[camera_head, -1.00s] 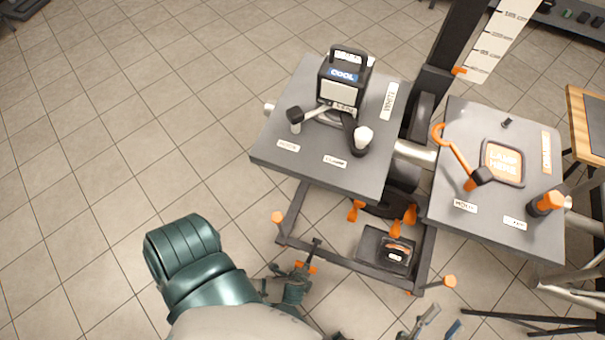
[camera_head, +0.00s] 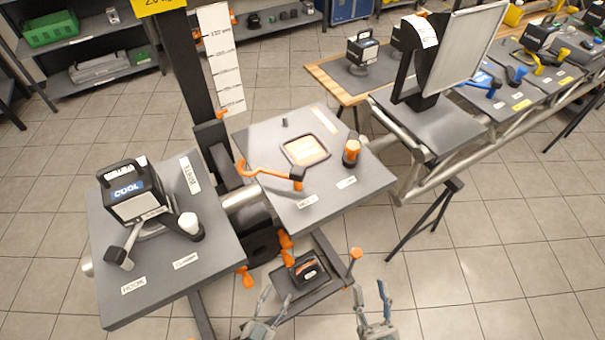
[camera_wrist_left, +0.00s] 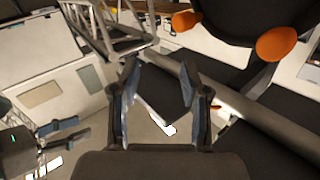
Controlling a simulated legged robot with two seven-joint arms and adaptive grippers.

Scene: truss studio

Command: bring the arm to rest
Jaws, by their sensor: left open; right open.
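My left gripper (camera_head: 262,312) is low in the head view, in front of the stand's lower base. Its fingers are apart and nothing is between them. In the left wrist view its two fingers (camera_wrist_left: 162,95) stand wide open and empty. My right gripper (camera_head: 373,308) is to the right of it at the bottom edge of the head view, also open and empty. A gripper, likely my right one, shows at the left of the left wrist view (camera_wrist_left: 62,135). Most of both arms is out of the head view.
A grey platform (camera_head: 215,240) with a lamp labelled COOL (camera_head: 132,192) is at left. A second platform (camera_head: 358,200) holds an orange hook and an orange-capped knob. A black device (camera_head: 306,268) sits on the lower base. Open floor (camera_head: 480,280) lies at right.

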